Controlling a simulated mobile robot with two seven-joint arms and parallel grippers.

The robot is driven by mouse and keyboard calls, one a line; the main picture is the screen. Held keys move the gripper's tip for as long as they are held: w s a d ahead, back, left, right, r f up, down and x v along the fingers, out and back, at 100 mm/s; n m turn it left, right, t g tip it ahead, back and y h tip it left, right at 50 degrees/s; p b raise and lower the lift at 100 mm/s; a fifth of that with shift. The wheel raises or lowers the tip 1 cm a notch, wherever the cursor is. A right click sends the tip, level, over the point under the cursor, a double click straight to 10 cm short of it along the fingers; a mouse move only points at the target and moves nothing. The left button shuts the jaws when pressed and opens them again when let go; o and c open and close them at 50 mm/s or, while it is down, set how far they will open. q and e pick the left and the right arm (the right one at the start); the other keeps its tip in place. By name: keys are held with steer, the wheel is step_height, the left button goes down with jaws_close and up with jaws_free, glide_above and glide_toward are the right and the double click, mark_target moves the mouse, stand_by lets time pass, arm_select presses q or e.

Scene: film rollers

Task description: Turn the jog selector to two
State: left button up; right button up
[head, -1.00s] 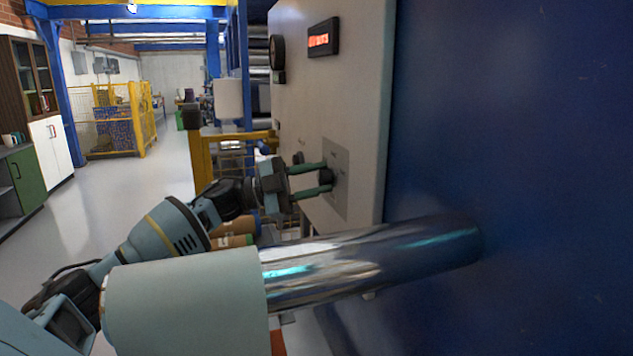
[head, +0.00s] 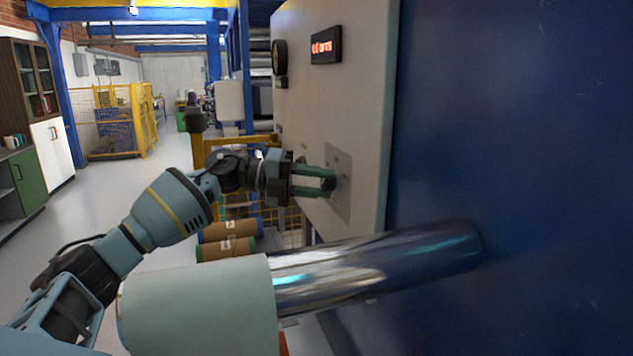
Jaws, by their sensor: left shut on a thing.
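The jog selector sits on a grey plate (head: 343,190) on the pale control panel (head: 335,110). My left gripper (head: 330,180) reaches in from the left with its green fingers at the plate. The fingers are close together and shut on the selector knob, which they mostly hide. The marks on the plate are too small to read, so the selector's position cannot be told. My right gripper is not in view.
A red-lit display (head: 326,45) and a round gauge (head: 280,58) are higher on the panel. A shiny roller (head: 380,265) crosses below the gripper, with a blue wall (head: 510,130) at right. Brown rolls (head: 228,240) lie below the left arm.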

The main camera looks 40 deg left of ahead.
arm_select(q)
steer(key=shift+r+m+y, duration=0.1)
steer(key=shift+m+y, duration=0.6)
steer(key=shift+m, duration=0.6)
steer(key=o, duration=1)
steer(key=shift+c, duration=0.2)
